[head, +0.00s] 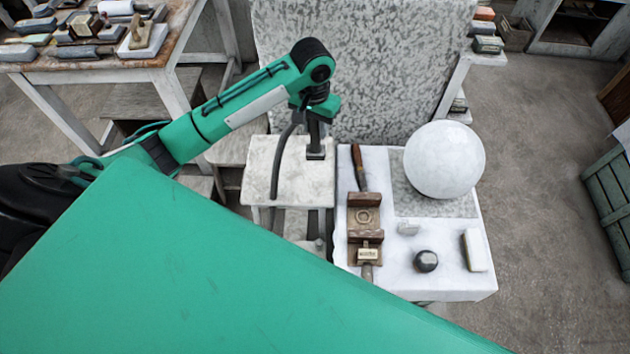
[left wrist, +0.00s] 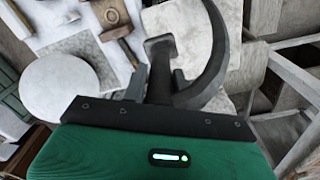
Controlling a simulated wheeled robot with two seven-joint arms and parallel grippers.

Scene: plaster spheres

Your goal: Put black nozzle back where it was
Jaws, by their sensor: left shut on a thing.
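The black nozzle (head: 274,180) is a dark piece with a long curved part that hangs down past my left gripper in the head view. It also shows in the left wrist view (left wrist: 218,45), curving up and to the right from between the fingers. My left gripper (head: 316,153) is shut on it, pointing down over the small white stool (head: 258,160). I cannot tell whether the nozzle touches the stool top. My right gripper is in neither view.
Right of the stool, a white-clothed table (head: 450,280) holds a large white sphere (head: 444,160), wooden tools (head: 365,215), a dark faceted lump (head: 426,261) and a pale block (head: 474,250). A speckled panel (head: 400,60) stands behind. A cluttered workbench (head: 100,66) is at upper left.

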